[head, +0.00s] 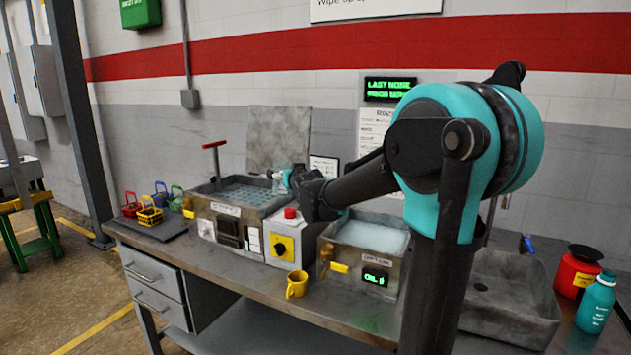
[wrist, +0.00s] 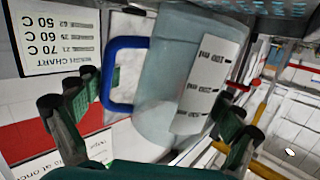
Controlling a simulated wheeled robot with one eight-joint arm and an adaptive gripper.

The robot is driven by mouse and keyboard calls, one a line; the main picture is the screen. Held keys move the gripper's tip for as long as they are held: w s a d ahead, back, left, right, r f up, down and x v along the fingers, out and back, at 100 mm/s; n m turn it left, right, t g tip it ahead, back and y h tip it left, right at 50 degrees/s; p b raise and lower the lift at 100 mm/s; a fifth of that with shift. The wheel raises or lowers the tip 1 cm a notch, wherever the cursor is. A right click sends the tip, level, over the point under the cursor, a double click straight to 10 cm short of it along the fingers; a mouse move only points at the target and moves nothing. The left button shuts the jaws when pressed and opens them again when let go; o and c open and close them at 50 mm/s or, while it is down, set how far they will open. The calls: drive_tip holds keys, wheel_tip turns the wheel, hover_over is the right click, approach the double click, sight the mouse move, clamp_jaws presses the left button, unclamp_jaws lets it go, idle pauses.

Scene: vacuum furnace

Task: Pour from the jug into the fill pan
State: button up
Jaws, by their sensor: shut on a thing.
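The jug (wrist: 165,85) is a clear, bluish measuring jug with a blue handle and a white ml scale, large in the wrist view. My gripper (wrist: 158,108) has its dark green fingers on either side of the jug and is shut on it. In the head view, my gripper (head: 298,180) is mostly hidden by my arm, over the right side of the left tank (head: 222,208); only a small pale part of the jug (head: 278,182) shows. A light blue perforated surface lies in that tank. No basin is clearly labelled as the fill pan, so I cannot tell which it is.
A control box (head: 284,240) with a red button stands between the left tank and the right tank (head: 345,262). A yellow mug (head: 296,284) stands at the bench front. Small coloured baskets (head: 150,212) are at left; a teal bottle (head: 596,303) and red can (head: 575,275) at right.

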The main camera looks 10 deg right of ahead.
drive_tip(key=shift+s+a+f+n+h+p, duration=0.2)
drive_tip(key=shift+a+n+h+p, duration=0.3)
drive_tip(key=shift+p, duration=0.65)
idle(1.8)
